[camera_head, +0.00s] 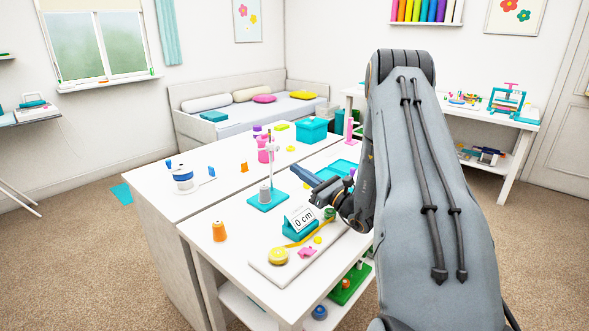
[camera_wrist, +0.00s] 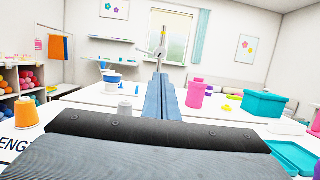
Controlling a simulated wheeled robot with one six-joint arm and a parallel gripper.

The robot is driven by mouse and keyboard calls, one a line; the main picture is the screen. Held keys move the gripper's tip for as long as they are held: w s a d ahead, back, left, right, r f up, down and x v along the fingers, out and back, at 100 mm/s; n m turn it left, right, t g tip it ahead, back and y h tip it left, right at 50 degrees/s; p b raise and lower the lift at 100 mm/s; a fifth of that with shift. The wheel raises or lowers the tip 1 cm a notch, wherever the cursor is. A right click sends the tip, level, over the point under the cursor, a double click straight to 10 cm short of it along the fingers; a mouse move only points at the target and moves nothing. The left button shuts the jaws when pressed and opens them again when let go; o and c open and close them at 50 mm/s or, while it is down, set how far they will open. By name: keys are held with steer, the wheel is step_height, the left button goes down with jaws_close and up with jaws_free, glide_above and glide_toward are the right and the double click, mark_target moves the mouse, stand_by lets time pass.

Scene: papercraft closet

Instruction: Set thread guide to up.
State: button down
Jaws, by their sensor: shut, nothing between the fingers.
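A thread stand with a teal base (camera_head: 267,201) is on the white table, with a grey spool (camera_head: 265,190) on it. A thin upright post rises from the base, with a small pale piece, which looks like the thread guide (camera_head: 271,147), near its top. The lower post and base are hidden behind my fingers in the wrist view.
An orange thread cone (camera_head: 219,232), a teal holder with a "0 cm" sign (camera_head: 300,222) and a yellow tape roll (camera_head: 278,256) are near the front. A pink bottle (camera_head: 263,152) and teal box (camera_head: 311,130) stand behind. A teal tray (camera_head: 340,168) lies to the right.

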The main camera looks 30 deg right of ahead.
mark_target(266, 148)
steer(key=p+x, duration=0.2)
steer(key=x, duration=0.6)
